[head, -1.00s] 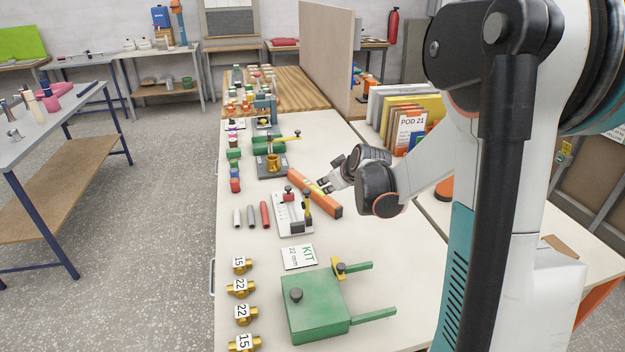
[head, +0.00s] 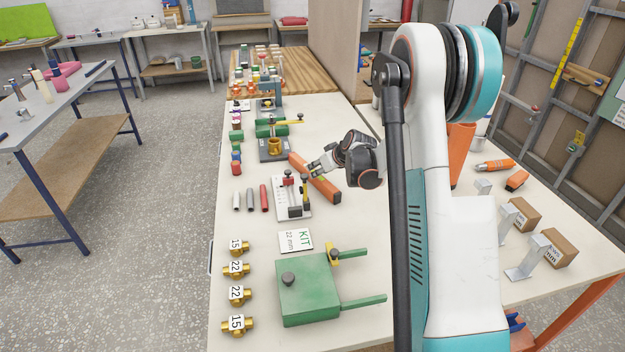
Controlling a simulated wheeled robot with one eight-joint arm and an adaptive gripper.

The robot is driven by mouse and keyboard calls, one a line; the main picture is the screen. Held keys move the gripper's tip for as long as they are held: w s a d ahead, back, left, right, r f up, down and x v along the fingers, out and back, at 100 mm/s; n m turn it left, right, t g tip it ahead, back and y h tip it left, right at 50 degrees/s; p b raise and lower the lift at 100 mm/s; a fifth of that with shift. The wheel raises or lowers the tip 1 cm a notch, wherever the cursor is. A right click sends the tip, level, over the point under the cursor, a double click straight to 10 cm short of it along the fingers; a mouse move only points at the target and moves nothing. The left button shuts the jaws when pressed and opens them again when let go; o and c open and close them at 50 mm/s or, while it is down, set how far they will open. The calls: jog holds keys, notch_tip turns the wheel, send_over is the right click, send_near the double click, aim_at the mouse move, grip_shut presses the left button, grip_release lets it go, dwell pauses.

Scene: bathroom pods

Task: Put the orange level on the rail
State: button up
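No part in view can be told for sure as the rail.
A green block with two bars (head: 308,288) stands at the front, beside brass fittings (head: 236,269) and a KIT card (head: 296,241). The white clamp stand (head: 292,198) is close to the level. Metal brackets and boxes (head: 525,214) stand on the right bench.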

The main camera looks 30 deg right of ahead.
jog(key=shift+b+x, duration=1.3)
jog(key=shift+x, duration=2.25)
jog(key=shift+d, duration=0.2)
jog(key=shift+r, duration=0.1)
grip_shut()
